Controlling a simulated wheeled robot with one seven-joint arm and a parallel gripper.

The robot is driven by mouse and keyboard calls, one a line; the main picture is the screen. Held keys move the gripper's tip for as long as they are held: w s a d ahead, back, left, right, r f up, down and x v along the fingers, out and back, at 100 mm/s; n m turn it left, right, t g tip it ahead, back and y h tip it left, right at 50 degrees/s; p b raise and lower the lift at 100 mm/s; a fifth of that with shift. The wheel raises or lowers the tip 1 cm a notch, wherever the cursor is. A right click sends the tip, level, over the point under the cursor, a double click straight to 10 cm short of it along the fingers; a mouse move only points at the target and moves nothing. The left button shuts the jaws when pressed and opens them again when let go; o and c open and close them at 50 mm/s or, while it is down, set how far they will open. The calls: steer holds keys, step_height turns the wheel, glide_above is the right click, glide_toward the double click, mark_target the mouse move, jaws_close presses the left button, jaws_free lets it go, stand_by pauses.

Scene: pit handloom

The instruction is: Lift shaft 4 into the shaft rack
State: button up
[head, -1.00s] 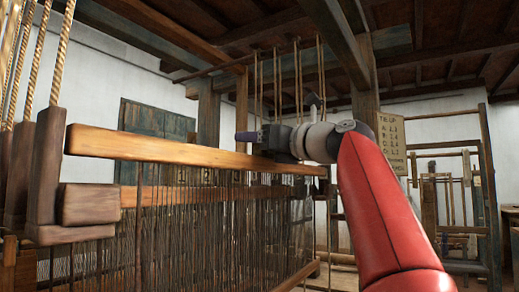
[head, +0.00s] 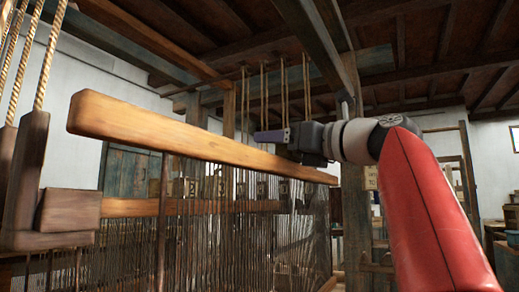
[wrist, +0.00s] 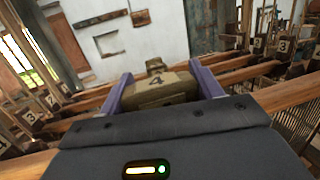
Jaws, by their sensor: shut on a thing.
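Shaft 4's pale wooden bar (head: 190,137) runs across the head view, its left end nearest me, with dark heddles hanging below. My gripper (head: 268,136) is at the bar's upper side, right of its middle. The bar's left end stands clear above a wooden block (head: 68,209). The lower ends of the heddles are hidden. I cannot tell which structure is the shaft rack.
Other shafts with numbered tags (head: 222,188) hang behind and below the bar. Ropes (head: 50,62) hang at the left, more (head: 283,90) at the back. A thick post (head: 352,210) stands behind my arm. Ceiling beams (head: 175,62) pass overhead.

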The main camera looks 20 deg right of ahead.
steer(key=r+v, duration=0.1)
steer(key=v, duration=0.7)
steer(key=shift+s+r, duration=0.15)
steer(key=shift+s, duration=0.1)
steer(key=shift+d, duration=0.15)
steer(key=shift+d, duration=0.1)
